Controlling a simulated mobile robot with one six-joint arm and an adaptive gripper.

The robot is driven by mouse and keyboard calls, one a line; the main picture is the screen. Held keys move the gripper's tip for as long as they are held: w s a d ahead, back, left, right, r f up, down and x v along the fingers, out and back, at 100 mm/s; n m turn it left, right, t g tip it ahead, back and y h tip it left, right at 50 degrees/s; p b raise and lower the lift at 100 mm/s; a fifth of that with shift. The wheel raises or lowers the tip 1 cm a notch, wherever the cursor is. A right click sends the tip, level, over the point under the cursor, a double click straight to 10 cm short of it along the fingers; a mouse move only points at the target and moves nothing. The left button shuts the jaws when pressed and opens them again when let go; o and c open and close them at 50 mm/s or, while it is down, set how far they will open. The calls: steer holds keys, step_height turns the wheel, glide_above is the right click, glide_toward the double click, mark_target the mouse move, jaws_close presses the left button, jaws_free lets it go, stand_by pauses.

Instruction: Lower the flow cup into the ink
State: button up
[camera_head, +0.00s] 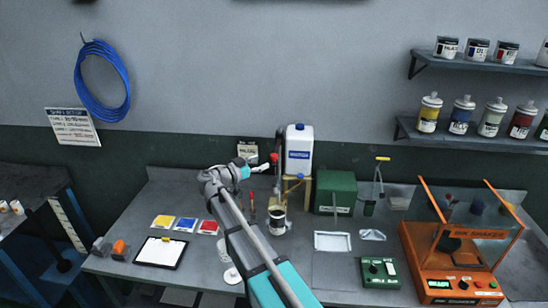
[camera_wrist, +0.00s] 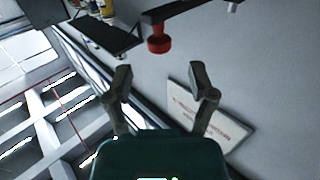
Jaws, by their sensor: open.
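My gripper (camera_head: 265,167) is raised over the bench, in front of the back wall. In the wrist view my gripper (camera_wrist: 160,82) has its two fingers spread with nothing between them. A white-and-dark can (camera_head: 277,217) stands on the bench below and right of it; I cannot see ink inside. A yellow-handled tool (camera_head: 381,160) stands right of the green box, with a small dark cup-like part (camera_head: 369,207) low beside it. I cannot tell whether this is the flow cup. A red knob (camera_wrist: 159,44) on a dark bar shows beyond my fingers in the wrist view.
A white jug (camera_head: 299,150) and a green box (camera_head: 336,190) stand behind the can. The orange shaker (camera_head: 460,262) fills the right. Colour cards (camera_head: 185,224) and a clipboard (camera_head: 161,252) lie on the left. A white wall sign (camera_wrist: 207,115) is close to the right finger.

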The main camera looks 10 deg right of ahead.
mark_target(274, 154)
steer(key=shift+x, duration=3.1)
jaws_close()
